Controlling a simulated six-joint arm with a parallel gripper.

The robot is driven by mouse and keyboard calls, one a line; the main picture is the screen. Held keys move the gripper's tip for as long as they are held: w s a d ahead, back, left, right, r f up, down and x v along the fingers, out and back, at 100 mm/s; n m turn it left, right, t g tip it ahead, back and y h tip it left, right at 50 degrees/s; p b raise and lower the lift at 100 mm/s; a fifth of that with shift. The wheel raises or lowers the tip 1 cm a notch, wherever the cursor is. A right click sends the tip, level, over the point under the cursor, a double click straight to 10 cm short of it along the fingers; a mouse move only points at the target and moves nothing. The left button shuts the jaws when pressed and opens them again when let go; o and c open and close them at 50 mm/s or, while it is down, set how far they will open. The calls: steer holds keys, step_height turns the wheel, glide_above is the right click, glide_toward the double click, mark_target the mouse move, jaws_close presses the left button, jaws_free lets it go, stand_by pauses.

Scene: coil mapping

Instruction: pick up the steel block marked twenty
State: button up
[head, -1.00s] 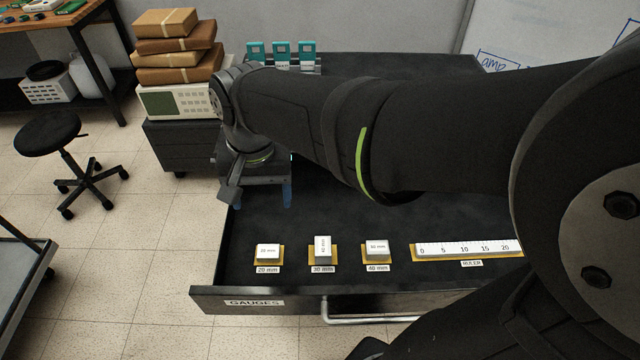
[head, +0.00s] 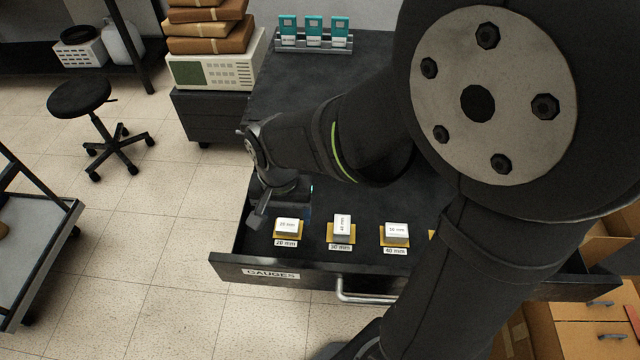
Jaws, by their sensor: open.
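The steel block marked 20 mm (head: 288,225) sits on a yellow base at the left of the open drawer, behind a 20 mm label (head: 286,243). My gripper (head: 285,205) is open, low in the drawer just behind this block, with its fingers pointing down. I see no contact with the block, but my wrist partly hides the fingers. A taller, upright block (head: 342,224) stands behind the 30 mm label. Another block (head: 397,231) sits behind the 40 mm label; its own marking is too small to read surely.
The drawer front (head: 300,272) has a GAUGES label and a handle. Its left wall (head: 240,230) is close to my gripper. My arm covers the drawer's right side. A rack (head: 313,42) with teal boxes stands at the back. A stool (head: 80,98) stands on the floor.

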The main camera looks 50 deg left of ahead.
mark_target(287, 224)
steer(key=f, duration=0.3)
steer(key=shift+w+a+f, duration=0.3)
steer(key=shift+a+f, duration=0.1)
steer(key=shift+f, duration=0.65)
steer(key=shift+c, duration=0.2)
steer(key=c, duration=1.1)
